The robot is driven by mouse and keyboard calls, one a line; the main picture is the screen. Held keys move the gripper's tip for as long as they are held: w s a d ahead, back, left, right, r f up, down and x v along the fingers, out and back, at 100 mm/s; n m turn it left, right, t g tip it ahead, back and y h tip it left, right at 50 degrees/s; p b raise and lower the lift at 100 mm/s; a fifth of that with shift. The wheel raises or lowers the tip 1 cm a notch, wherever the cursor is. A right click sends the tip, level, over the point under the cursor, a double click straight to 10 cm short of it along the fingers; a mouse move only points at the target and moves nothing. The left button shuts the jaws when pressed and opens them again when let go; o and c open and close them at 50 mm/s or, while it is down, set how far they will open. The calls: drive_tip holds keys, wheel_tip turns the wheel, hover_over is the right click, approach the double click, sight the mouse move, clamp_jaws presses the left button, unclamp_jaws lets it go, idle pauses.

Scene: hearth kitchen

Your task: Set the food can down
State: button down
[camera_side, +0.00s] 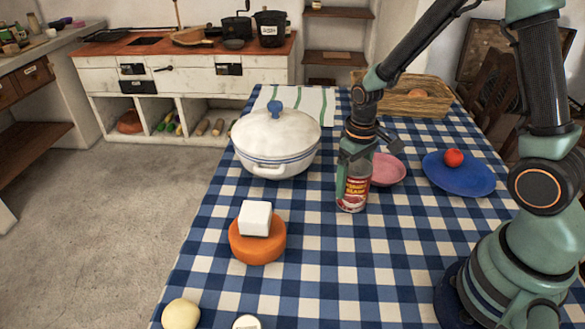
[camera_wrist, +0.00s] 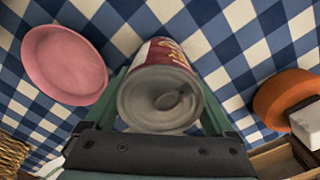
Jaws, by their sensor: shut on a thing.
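The food can (camera_side: 352,193) is red with a printed label and stands upright in my gripper over the checked tablecloth. In the side view its bottom appears at or very near the cloth, but I cannot tell whether it touches. My gripper (camera_side: 357,155) points down and is shut on the upper part of the can. In the wrist view the can's grey metal top (camera_wrist: 160,98) with its pull ring faces the camera, between the two green fingers of my gripper (camera_wrist: 163,95).
A pink bowl (camera_side: 388,169) is just right of the can. A white lidded pot (camera_side: 275,145) stands to the left. An orange cheese wheel (camera_side: 258,247) with a white block (camera_side: 255,217) on it is front left. A blue plate (camera_side: 470,180) holds a tomato (camera_side: 453,157).

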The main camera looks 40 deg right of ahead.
drive_tip(key=shift+f, duration=0.1)
unclamp_jaws()
wheel_tip(320, 180, up, 12)
drive_tip(key=shift+r, duration=0.25)
drive_tip(key=s+a+r+t, duration=0.2)
drive_tip(key=s+r+t, duration=0.3)
drive_tip(key=r, duration=0.4)
drive_tip(key=shift+s+a+t, duration=0.3)
drive_tip(key=shift+s+a, duration=0.1)
drive_tip(key=shift+s, duration=0.4)
